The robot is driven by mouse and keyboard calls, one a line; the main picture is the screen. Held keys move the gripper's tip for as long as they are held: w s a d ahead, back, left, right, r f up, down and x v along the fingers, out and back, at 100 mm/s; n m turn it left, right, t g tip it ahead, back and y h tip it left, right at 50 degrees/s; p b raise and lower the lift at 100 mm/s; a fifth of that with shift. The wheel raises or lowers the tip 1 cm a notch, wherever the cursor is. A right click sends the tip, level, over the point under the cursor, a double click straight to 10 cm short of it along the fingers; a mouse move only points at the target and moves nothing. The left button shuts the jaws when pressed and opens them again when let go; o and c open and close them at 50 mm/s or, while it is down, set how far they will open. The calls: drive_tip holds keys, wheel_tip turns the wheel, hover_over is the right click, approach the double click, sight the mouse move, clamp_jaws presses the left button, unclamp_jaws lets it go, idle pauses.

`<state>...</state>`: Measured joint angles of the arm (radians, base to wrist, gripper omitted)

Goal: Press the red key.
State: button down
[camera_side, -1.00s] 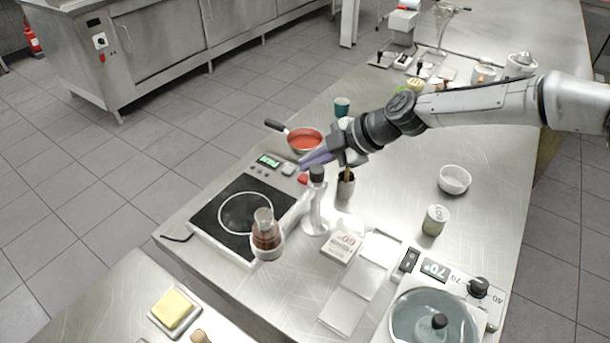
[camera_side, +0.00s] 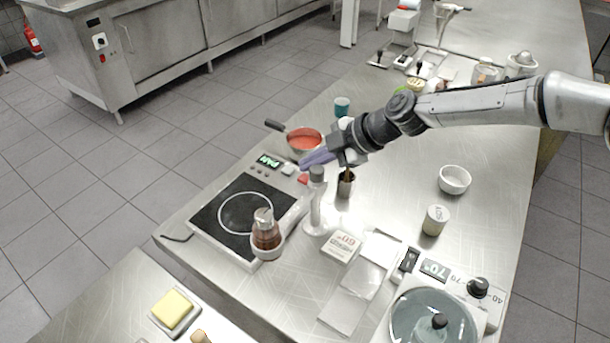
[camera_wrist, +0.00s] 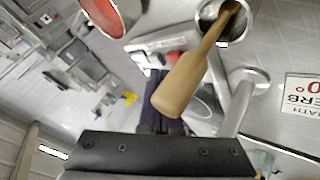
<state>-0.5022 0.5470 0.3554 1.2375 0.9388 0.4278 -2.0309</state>
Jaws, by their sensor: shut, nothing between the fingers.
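The red key (camera_side: 303,179) is at the back right corner of the hotplate (camera_side: 205,225), beside a white key (camera_side: 289,169) and a lit green display (camera_side: 268,160). My gripper (camera_side: 303,163) is shut and empty. Its purple fingertips show just above the red key in the side view; I cannot tell whether they touch anything. In the wrist view the fingers (camera_wrist: 152,112) are partly behind a wooden handle, and a bit of the red key (camera_wrist: 173,57) shows beyond them.
A pan of red sauce (camera_side: 303,139) stands behind the fingers. A metal cup (camera_side: 346,186) with a wooden tool (camera_wrist: 185,85) and an upright steel stand (camera_side: 316,210) are close to the gripper. A glass jar (camera_side: 266,235) stands at the hotplate's front right. Bare steel lies right of the cup.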

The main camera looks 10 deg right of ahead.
drive_tip(key=shift+f, duration=0.2)
idle(0.4)
drive_tip(key=shift+f, duration=0.3)
drive_tip(key=shift+f, duration=0.4)
idle(0.6)
drive_tip(key=shift+r, duration=0.9)
drive_tip(key=shift+r, duration=3)
